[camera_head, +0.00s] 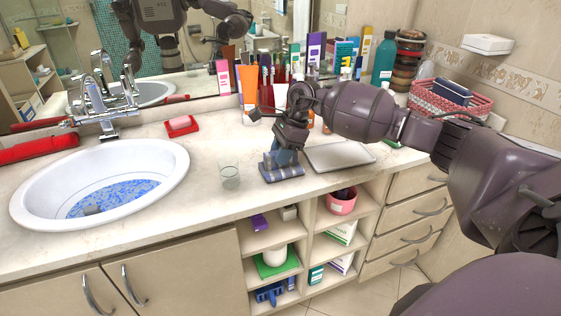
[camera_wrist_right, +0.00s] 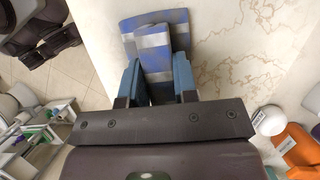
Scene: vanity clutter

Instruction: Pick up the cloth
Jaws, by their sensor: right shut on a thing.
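The cloth (camera_head: 283,172) is folded, with blue and grey checks, near the front edge of the counter. My right gripper (camera_head: 285,155) comes down on it from above and is shut on part of it. In the right wrist view the cloth (camera_wrist_right: 155,42) lies over the counter, with a raised fold between the two blue fingers of the right gripper (camera_wrist_right: 157,82). Its flat part reaches beyond the fingertips and seems to rest on the counter. My left gripper is not in view, apart from a mirror reflection of my body.
The white sink (camera_head: 170,190) is at left. Tubes and bottles crowd the back by the mirror. A red woven basket (camera_head: 450,98) stands at right.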

